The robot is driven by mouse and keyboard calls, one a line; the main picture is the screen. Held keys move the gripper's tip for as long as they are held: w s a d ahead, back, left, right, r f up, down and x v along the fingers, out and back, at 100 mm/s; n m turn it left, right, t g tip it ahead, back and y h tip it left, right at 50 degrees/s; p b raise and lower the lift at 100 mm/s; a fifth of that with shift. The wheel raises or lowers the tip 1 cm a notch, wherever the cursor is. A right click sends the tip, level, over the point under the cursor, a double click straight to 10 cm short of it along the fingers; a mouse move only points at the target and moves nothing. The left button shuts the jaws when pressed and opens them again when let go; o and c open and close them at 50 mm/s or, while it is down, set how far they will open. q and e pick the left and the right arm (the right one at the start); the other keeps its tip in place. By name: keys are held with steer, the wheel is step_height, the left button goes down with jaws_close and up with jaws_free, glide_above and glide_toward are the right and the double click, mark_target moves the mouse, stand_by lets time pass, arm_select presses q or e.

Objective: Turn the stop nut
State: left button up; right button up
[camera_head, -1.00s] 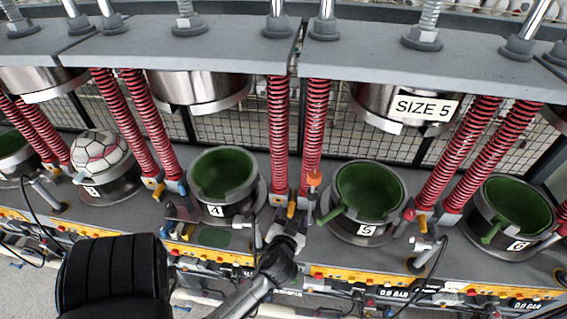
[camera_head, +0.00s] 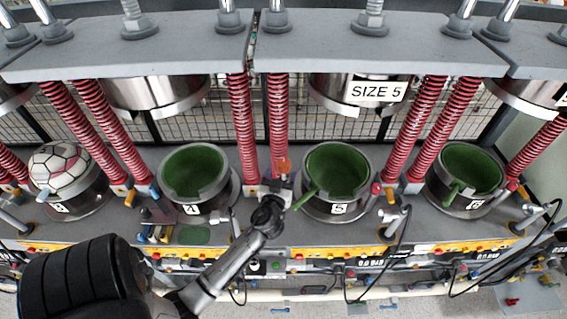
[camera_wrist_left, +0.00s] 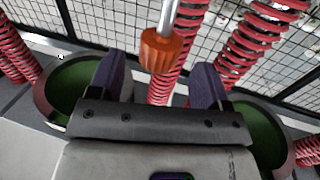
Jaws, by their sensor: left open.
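The stop nut, an orange knob-like nut (camera_wrist_left: 161,50) on a metal rod, hangs just beyond my left gripper (camera_wrist_left: 158,80) in the left wrist view. The two purple-grey fingers are open, one to each side of the nut's line, with nothing held between them. In the head view the orange nut (camera_head: 284,165) shows small between mould 4 and mould 5. My left gripper (camera_head: 281,188) is just below it there, its fingers too small to make out clearly. My right gripper is not in view.
Green-lined mould 4 (camera_head: 194,173) and mould 5 (camera_head: 338,172) flank the gripper. Red springs (camera_head: 279,120) stand close behind the nut, with a mesh fence beyond. A ball (camera_head: 60,168) sits in the left mould. A grey press plate (camera_head: 340,52) overhangs.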

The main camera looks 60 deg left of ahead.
mark_target(289, 169)
arm_select(q)
steer(key=shift+p+x, duration=0.45)
steer(key=shift+x, duration=1.7)
steer(key=c, duration=0.9)
steer(key=shift+f+b, duration=0.2)
steer(key=shift+b, duration=0.2)
steer(key=n+g+y+b, duration=0.1)
steer(key=n+g+b, duration=0.2)
steer(key=g+b, duration=0.2)
steer(key=n+g+y+b, duration=0.1)
steer(key=n+g+b, duration=0.3)
steer(key=b, duration=0.8)
steer(key=n+g+y+b, duration=0.2)
steer(key=n+g+b, duration=0.1)
steer(key=g+b, duration=0.3)
steer(key=shift+w+n+b, duration=0.15)
steer(key=shift+n+b, duration=0.25)
steer(key=shift+b, duration=0.75)
steer(key=shift+r+n+g+b, duration=0.2)
steer(key=shift+n+g+b, duration=0.4)
steer(key=shift+g+b, duration=0.6)
steer(key=o, duration=0.9)
